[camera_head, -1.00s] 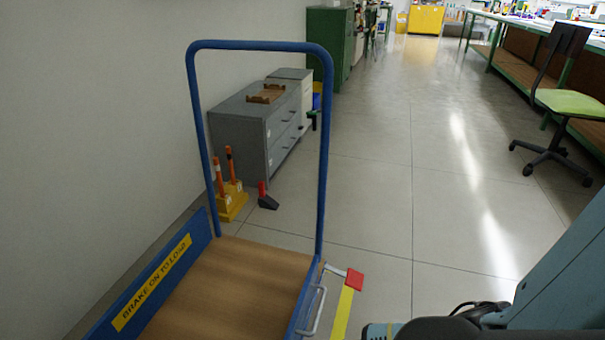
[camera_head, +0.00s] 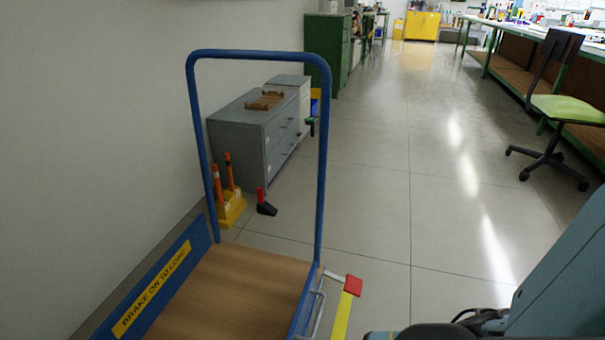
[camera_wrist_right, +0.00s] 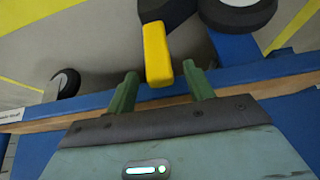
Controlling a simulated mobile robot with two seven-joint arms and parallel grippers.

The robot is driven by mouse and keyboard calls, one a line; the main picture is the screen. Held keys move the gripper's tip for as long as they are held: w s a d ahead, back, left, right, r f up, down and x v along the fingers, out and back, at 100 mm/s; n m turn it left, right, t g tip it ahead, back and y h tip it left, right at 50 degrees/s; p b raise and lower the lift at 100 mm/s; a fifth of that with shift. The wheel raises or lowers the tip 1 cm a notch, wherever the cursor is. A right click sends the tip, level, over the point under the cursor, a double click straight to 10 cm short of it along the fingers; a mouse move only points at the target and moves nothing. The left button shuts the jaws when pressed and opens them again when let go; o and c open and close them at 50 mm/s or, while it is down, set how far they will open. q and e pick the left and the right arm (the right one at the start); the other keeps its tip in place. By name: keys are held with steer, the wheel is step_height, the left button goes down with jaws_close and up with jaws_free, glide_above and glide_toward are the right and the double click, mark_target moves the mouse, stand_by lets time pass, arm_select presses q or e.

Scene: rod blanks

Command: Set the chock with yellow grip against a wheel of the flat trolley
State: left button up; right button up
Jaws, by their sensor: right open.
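The flat trolley (camera_head: 255,265), with a blue frame and wooden deck, stands in front of me in the head view. In the right wrist view its blue edge (camera_wrist_right: 85,105) crosses behind my right gripper (camera_wrist_right: 161,84). That gripper's green fingers are open, one on each side of the end of a yellow grip (camera_wrist_right: 157,55). The grip belongs to a dark chock (camera_wrist_right: 167,11), partly cut off at the top. A dark trolley wheel (camera_wrist_right: 238,14) is right beside the chock; I cannot tell whether they touch. The head view shows only my right arm. My left gripper is out of view.
A dark chock with red grip (camera_head: 266,205) lies on the floor beyond the trolley, near a yellow stand with orange posts (camera_head: 230,207). Grey drawers (camera_head: 240,147) stand by the wall. A chair (camera_head: 560,108) is at right. The middle floor is clear.

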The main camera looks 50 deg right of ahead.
steer(key=p+v, duration=0.3)
steer(key=v, duration=0.4)
steer(key=shift+p, duration=0.4)
